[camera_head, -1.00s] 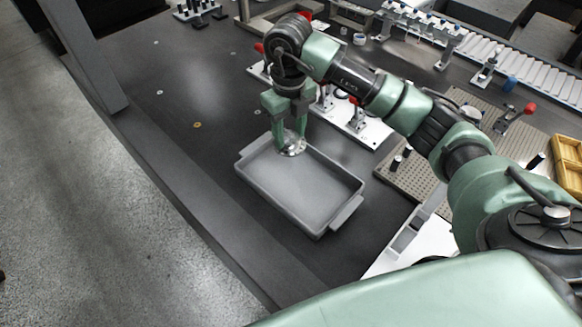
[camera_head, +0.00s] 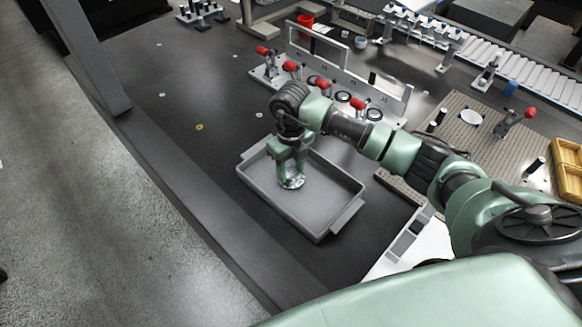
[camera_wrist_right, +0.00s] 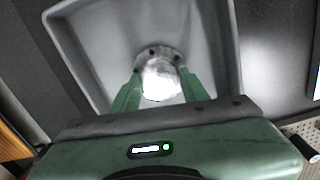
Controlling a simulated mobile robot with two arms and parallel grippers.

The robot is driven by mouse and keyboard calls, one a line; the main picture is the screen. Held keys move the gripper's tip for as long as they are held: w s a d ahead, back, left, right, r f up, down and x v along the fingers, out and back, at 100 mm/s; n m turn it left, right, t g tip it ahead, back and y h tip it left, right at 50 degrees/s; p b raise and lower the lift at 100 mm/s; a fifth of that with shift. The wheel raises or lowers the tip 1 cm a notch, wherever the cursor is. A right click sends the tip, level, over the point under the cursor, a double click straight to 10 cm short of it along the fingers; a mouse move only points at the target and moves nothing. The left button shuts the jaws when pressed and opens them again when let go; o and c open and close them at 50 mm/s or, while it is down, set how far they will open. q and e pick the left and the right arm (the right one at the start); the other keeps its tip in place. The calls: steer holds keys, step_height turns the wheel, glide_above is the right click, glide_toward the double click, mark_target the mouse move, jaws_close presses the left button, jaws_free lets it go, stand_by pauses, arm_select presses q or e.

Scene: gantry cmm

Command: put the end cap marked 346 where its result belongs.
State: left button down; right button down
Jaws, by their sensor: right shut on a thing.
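The end cap (camera_head: 291,181) is a shiny silver metal disc with a flange. It also shows in the right wrist view (camera_wrist_right: 160,76), with small dark holes in its flange. No marking is readable on it. My right gripper (camera_head: 290,172) is shut on the end cap, its green fingers on both sides of it in the wrist view (camera_wrist_right: 158,88). The cap is inside the outline of the grey tray (camera_head: 327,213), near its far left part. I cannot tell whether it touches the tray floor. The tray is otherwise empty. My left gripper is not in view.
A fixture row with red-handled clamps (camera_head: 292,68) stands behind my right arm. A perforated plate (camera_head: 462,134) lies right of it, with yellow bins (camera_head: 567,170) at the right edge. A roller conveyor (camera_head: 490,62) runs at the back. The dark table left of the tray is mostly clear.

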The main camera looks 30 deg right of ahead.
mark_target(291, 172)
steer(key=shift+f, duration=0.2)
steer(key=c, duration=0.7)
jaws_free()
steer(key=shift+c, duration=0.2)
steer(key=shift+r, duration=0.15)
step_height(291, 172, up, 12)
steer(key=b, duration=0.1)
steer(key=shift+r, duration=0.1)
